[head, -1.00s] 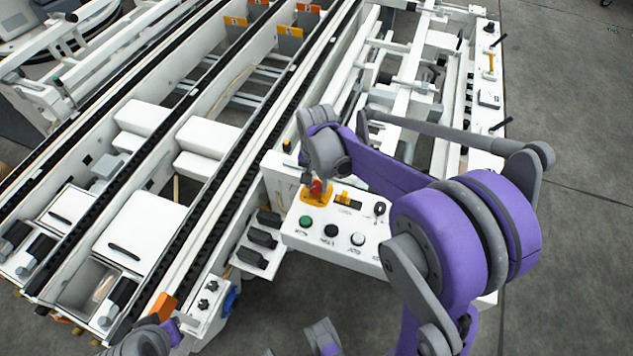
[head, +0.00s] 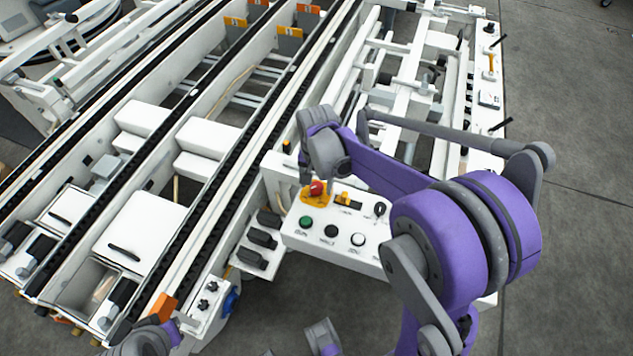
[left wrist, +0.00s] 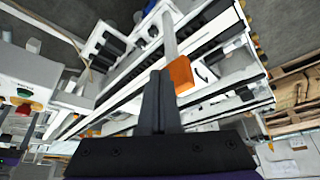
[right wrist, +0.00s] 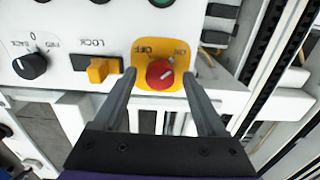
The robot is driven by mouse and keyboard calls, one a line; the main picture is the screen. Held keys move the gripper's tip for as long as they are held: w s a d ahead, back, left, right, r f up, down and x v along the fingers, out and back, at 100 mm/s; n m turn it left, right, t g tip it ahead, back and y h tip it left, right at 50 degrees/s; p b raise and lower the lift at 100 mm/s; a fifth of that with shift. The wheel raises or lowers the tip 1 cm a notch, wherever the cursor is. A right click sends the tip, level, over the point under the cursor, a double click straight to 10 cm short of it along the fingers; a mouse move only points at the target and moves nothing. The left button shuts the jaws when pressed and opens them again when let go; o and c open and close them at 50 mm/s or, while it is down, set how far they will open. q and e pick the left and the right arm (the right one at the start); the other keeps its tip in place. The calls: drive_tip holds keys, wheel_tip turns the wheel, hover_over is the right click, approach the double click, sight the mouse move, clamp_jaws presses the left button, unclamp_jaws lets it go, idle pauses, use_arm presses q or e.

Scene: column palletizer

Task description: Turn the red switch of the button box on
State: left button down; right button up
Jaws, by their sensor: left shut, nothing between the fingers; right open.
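The button box (head: 290,238) is a white panel beside the conveyor rails. Its red switch (head: 316,188) is a round knob on a yellow plate at the box's far left corner. In the right wrist view the red switch (right wrist: 160,74) stands between the fingertips, with OFF and ON labels upside down on the plate (right wrist: 148,50). I cannot tell for sure which label the knob points at. My right gripper (right wrist: 160,78) is open, one finger on each side of the knob, not clamped on it. My left gripper (left wrist: 160,80) is shut and empty, away from the box.
A yellow LOCK switch (right wrist: 98,70) and a black selector knob (right wrist: 30,66) sit beside the red switch. Green (head: 306,222), black (head: 331,230) and white (head: 358,239) buttons line the near edge. An orange block (left wrist: 180,76) shows by my left fingers.

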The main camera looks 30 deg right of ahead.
sight(317, 186)
wheel_tip(317, 186, up, 11)
drive_tip(key=p, duration=0.1)
idle(0.3)
drive_tip(key=shift+f, duration=0.1)
drive_tip(key=s+a+n+t+p, duration=0.2)
drive_tip(key=s+n, duration=0.3)
drive_tip(key=s, duration=0.3)
drive_tip(key=s+a+r+n+t+p, duration=0.1)
drive_tip(key=s+a+n+t+p, duration=0.2)
drive_tip(key=s, duration=0.4)
drive_tip(key=shift+s+a+n+p, duration=0.35)
drive_tip(key=shift+a+n+p, duration=0.1)
drive_tip(key=shift+a+n, duration=0.55)
